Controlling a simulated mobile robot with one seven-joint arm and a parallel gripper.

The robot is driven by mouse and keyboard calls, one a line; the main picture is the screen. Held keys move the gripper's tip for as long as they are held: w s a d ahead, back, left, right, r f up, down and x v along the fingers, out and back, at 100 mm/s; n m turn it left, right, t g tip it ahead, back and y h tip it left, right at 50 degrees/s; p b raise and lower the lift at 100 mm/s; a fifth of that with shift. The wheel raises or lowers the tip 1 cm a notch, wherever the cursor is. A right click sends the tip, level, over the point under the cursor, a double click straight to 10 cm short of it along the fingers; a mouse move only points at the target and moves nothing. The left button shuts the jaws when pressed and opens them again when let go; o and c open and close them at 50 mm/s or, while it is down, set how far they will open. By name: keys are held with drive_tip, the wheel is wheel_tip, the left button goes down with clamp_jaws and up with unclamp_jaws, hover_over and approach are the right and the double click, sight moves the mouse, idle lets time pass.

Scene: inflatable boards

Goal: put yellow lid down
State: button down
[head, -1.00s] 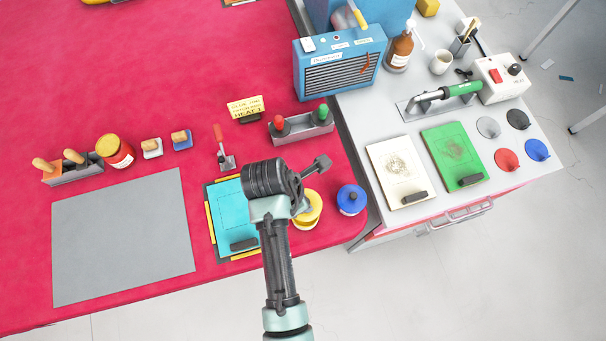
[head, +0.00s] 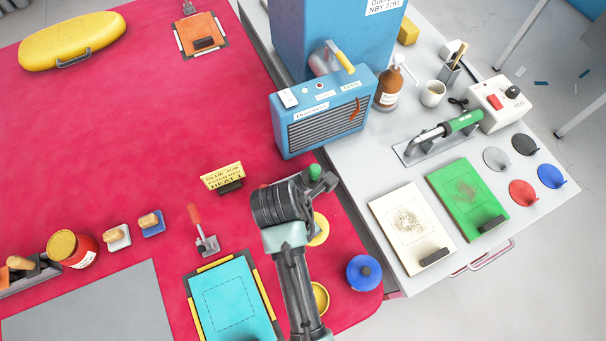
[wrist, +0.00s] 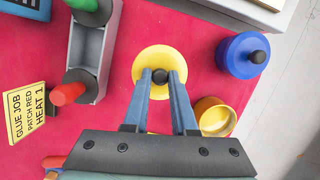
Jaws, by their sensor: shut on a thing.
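The yellow lid (wrist: 150,62) is a round disc with a black knob (wrist: 160,76). My gripper (wrist: 161,78) is shut on that knob, with a blue finger on each side. In the head view the yellow lid (head: 319,229) shows partly behind my arm. The open yellow pot (wrist: 214,117) stands to the right of and below the lid in the wrist view. In the head view the pot (head: 320,297) is also partly hidden by my arm. The lid is beside the pot, not on it. I cannot tell whether it touches the red table.
A blue lidded pot (wrist: 243,57) stands right of the lid. A grey tray with red and green handled tools (wrist: 95,50) is on its left. A yellow sign (head: 222,177) stands further left. Red table (wrist: 180,20) shows bare beyond the lid.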

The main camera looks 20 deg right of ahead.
drive_tip(key=f, duration=0.3)
drive_tip(key=shift+s+f, duration=0.2)
drive_tip(key=shift+f, duration=1.85)
drive_tip(key=shift+f, duration=0.2)
drive_tip(key=c, duration=0.7)
unclamp_jaws()
